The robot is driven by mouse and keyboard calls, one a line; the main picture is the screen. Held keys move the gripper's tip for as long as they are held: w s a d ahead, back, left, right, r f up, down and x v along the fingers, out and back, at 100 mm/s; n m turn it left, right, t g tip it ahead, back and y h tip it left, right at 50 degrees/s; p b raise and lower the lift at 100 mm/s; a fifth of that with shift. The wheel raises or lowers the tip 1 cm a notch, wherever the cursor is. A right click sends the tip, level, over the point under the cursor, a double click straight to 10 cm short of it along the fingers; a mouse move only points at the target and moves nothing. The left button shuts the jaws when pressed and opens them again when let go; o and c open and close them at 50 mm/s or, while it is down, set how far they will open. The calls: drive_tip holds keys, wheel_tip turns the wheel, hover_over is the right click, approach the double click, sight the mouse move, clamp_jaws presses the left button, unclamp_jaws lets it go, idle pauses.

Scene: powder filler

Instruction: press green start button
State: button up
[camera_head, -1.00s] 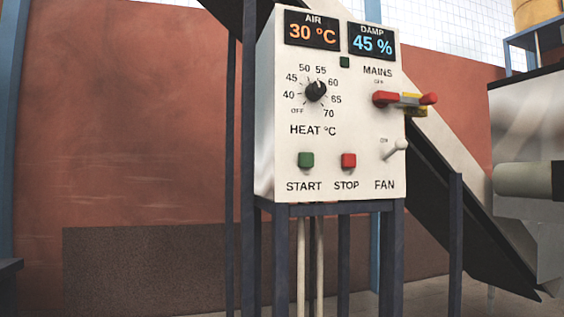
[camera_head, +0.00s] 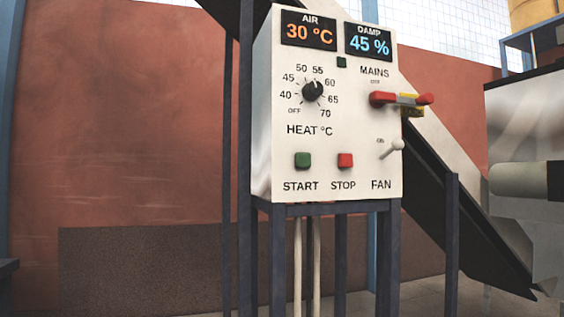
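The green START button (camera_head: 303,160) sits at the lower left of a white control box (camera_head: 262,150), above its printed label. The red STOP button (camera_head: 345,161) is just to its right. The heat knob (camera_head: 313,91) is above, with its pointer near 55. The red mains handle (camera_head: 384,99) and the white fan lever (camera_head: 392,149) are on the right side of the box. The displays read 30 °C and 45 %. My gripper is not in view, and nothing touches the buttons.
The box stands on a dark blue metal frame (camera_head: 277,260). A dark sloping chute (camera_head: 465,220) runs behind it to the lower right. A grey machine with a pale cylinder (camera_head: 520,180) is at the right edge. The space in front of the panel looks clear.

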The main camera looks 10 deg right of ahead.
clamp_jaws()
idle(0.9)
